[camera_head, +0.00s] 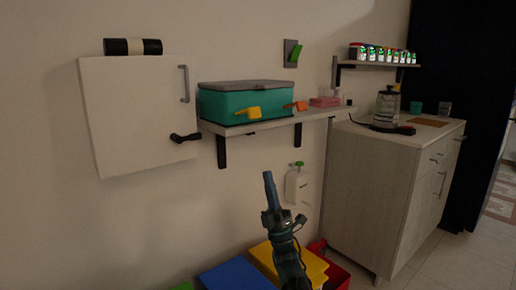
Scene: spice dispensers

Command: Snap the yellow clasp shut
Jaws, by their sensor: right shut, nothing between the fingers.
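A teal box (225,107) with a grey lid (245,86) stands on a wall shelf in the head view. The lid lies down on the box. The yellow clasp (253,113) is on the front of the box and juts out from it. My right gripper (268,178) is shut and empty, pointing up, below the shelf and apart from both clasps. My left gripper is out of view.
The shelf (262,127) has black brackets beneath. A white wall cabinet (130,115) hangs to the left. Blue (235,274) and yellow (312,262) bins stand low down. A wooden cabinet (370,190) stands to the right.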

